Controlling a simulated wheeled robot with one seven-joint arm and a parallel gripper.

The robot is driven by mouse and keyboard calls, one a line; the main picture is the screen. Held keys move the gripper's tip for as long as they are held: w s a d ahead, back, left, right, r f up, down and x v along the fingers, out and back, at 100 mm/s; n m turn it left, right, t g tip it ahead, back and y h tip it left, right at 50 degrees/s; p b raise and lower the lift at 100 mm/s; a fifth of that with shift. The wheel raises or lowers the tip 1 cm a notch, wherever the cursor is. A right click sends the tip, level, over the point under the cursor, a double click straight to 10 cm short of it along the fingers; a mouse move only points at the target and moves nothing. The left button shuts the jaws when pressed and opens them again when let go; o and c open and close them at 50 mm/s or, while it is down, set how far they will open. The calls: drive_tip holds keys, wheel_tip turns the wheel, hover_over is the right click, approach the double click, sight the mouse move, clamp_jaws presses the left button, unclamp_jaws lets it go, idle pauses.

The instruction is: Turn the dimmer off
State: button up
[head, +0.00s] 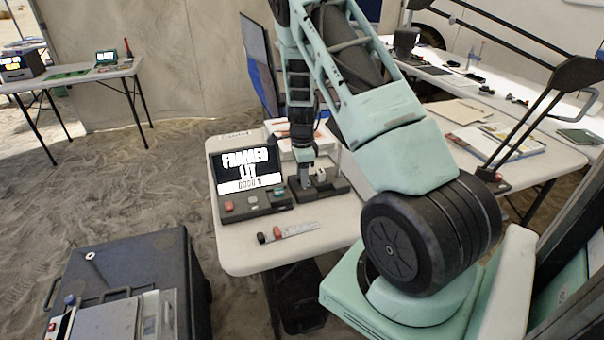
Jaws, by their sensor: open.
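A dark console (257,210) stands on the white table, with a lit screen (247,167) reading "FRAMED LIT" in large letters and a smaller line below. A red button (229,206) and small green controls sit on its front. Right of it is a low dark unit (328,188) with small light parts on top. I cannot tell for certain which part is the dimmer. My gripper (306,178) is open and points down between the console and this unit, close to the unit's left end. Whether it touches is too small to tell. The fingers partly hide what lies behind them.
A marker-like tube (290,231) lies at the front of the white table (250,258). Boxes or books (283,132) stand behind the gripper. A dark case (130,262) stands at lower left. Another table with papers (500,140) is at right.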

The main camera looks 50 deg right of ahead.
drive_tip(key=shift+f, duration=0.1)
drive_tip(key=c, duration=1)
